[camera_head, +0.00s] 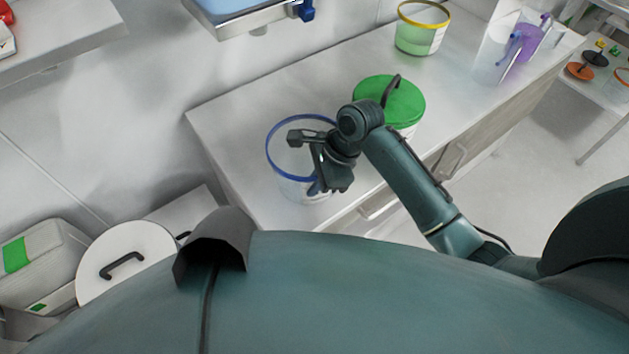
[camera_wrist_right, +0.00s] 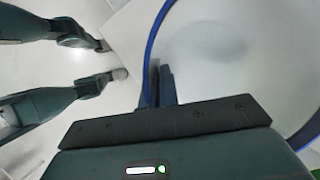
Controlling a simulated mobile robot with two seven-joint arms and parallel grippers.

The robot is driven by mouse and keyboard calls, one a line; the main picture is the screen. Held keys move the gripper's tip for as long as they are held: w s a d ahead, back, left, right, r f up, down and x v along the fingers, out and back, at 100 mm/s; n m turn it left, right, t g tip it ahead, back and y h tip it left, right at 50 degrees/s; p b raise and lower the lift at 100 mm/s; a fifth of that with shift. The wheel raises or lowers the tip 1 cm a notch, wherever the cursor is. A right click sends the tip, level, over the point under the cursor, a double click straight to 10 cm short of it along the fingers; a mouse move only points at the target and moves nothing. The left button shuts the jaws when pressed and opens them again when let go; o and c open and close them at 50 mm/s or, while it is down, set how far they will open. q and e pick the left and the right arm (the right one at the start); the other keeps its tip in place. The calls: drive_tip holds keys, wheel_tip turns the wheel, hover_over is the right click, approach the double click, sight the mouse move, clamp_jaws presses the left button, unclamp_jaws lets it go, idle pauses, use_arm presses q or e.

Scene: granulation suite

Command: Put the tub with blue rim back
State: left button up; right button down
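The tub with the blue rim (camera_head: 290,188) stands on the white bench (camera_head: 235,110), near its front left corner. It is pale and see-through, with an open top. The rim also shows large in the right wrist view (camera_wrist_right: 152,48). My right gripper (camera_head: 316,187) reaches over the tub from the right and points down at the near part of the rim. In the right wrist view, its two fingers (camera_wrist_right: 160,87) are close together with the rim between them. The gripper hides part of the tub's right side. My left gripper does not show in either view.
A tub with a green lid (camera_head: 400,100) stands just right of the blue-rimmed tub, behind my right arm. A yellow-rimmed tub (camera_head: 423,38) and a clear container with purple items (camera_head: 497,55) stand farther back. A blue tray (camera_head: 235,12) is above the bench.

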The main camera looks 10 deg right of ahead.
drive_tip(key=c, duration=2.1)
unclamp_jaws()
drive_tip(key=shift+f, duration=0.15)
drive_tip(key=o, duration=0.4)
drive_tip(key=v, duration=1.2)
